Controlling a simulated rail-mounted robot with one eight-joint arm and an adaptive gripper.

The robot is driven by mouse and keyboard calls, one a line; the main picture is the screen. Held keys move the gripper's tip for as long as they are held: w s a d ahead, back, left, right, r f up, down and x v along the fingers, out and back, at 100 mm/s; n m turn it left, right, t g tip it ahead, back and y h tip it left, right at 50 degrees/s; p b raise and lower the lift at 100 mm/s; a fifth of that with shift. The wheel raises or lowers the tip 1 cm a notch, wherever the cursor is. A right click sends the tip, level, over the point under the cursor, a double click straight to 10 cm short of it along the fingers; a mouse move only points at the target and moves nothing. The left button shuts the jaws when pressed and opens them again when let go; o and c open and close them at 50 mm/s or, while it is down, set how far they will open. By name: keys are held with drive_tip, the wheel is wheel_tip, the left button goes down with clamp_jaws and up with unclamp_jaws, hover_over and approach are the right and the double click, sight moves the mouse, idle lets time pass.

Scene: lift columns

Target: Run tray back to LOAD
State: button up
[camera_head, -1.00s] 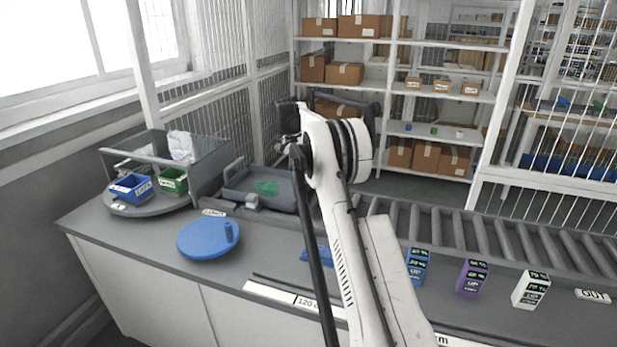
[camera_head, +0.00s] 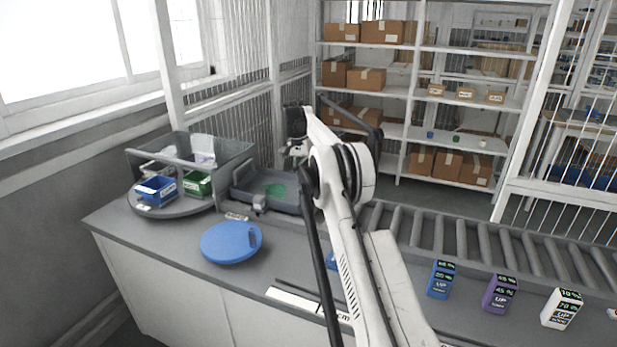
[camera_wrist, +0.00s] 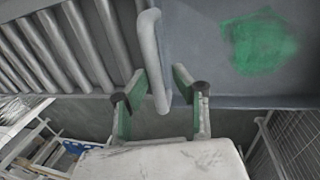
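The grey tray (camera_head: 290,207) with a green patch on its floor lies at the back of the counter, left of the roller conveyor. In the wrist view its floor (camera_wrist: 205,45) and green patch show at the top right. A rounded grey handle bar (camera_wrist: 152,50) stands at its edge. My gripper (camera_wrist: 162,78) straddles this bar, with one green-faced finger on each side. The fingers look apart, with small gaps beside the bar; I cannot tell whether either touches it. In the head view my gripper (camera_head: 299,150) is small and partly hidden by my arm. No LOAD label is readable.
A blue round disc (camera_head: 228,243) lies on the counter. Blue (camera_head: 157,190) and green (camera_head: 197,184) bins stand on a round platform behind a clear guard. The conveyor (camera_head: 460,235) runs right. Blue, purple and white blocks (camera_head: 562,308) stand in front of it.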

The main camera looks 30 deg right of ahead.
drive_tip(key=shift+o, duration=0.4)
drive_tip(key=shift+r, duration=0.1)
wheel_tip(320, 180, up, 7)
drive_tip(key=w, duration=0.1)
drive_tip(key=shift+a, duration=0.45)
drive_tip(key=shift+r, duration=0.1)
